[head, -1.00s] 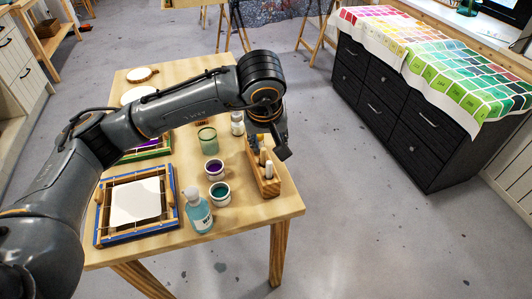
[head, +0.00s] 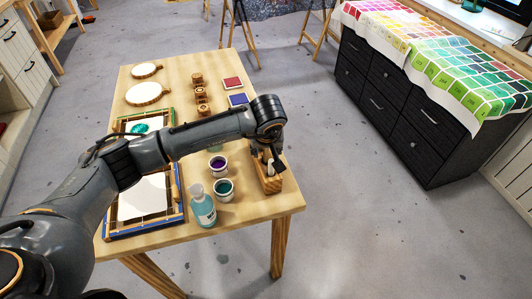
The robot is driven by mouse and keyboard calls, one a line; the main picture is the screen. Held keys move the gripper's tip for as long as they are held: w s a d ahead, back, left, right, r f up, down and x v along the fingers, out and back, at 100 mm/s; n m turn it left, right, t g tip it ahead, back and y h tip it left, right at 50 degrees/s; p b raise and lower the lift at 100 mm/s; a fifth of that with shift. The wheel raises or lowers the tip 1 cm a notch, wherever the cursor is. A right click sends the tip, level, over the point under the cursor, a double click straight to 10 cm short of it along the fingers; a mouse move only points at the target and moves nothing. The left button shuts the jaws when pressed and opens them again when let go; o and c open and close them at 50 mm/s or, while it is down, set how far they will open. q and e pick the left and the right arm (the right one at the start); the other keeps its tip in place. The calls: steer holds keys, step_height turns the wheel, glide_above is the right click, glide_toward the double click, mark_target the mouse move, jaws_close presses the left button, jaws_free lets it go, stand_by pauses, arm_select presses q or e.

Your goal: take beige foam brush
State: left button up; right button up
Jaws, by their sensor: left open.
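A wooden brush holder (head: 271,185) stands near the right edge of the table. A pale brush (head: 269,168) sticks up from it, but it is too small and too covered to tell whether it is the beige foam brush. My left gripper (head: 277,160) points down right over the holder, with its fingers close to the brush tops. It is open, and I see nothing held in it. My left forearm and wrist hide part of the holder's far end. My right gripper is out of view.
A purple pot (head: 218,167), a teal pot (head: 224,190) and a blue bottle (head: 202,208) stand left of the holder. A framed screen (head: 144,228) lies at the near left. The table's front right corner (head: 285,206) is bare.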

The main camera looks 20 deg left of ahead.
arm_select(q)
steer(key=shift+w+a+f, duration=0.1)
steer(key=shift+w+f, duration=0.1)
steer(key=shift+f, duration=0.35)
jaws_close()
steer(key=shift+r, duration=0.1)
steer(key=shift+r, duration=0.45)
step_height(320, 180, up, 2)
steer(key=shift+r+b, duration=0.2)
steer(key=shift+b, duration=0.15)
steer(key=s+a+r+b, duration=0.4)
steer(key=s+a+r, duration=0.2)
steer(key=s+r, duration=0.3)
steer(key=s, duration=0.3)
steer(key=shift+s+r, duration=0.3)
steer(key=shift+s, duration=0.05)
